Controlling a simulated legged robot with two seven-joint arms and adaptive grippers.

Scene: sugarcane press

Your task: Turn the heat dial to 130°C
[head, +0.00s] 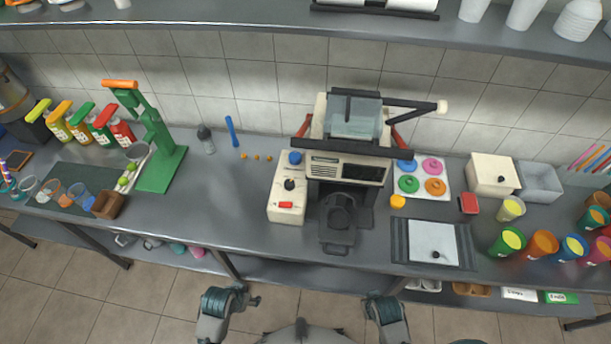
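The sugarcane press (345,165) stands on the metal counter in the middle of the head view. On its left is a cream control box (287,212) with a black dial (289,185), a blue knob (295,157) behind it and a red switch (286,205) in front. The dial's markings are too small to read, so its setting cannot be told. My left gripper (252,301) is low in front of the counter, apart from the dial. My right gripper (398,286) is also low in front of the counter, to the right. Neither gripper visibly holds anything; their fingers are too small to judge.
A green hand press (155,140) and sauce bottles stand at left. A tray of coloured rings (421,180) and a dark mat with a white board (433,243) are right of the press. Coloured cups (507,241) stand far right. The counter left of the control box is mostly clear.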

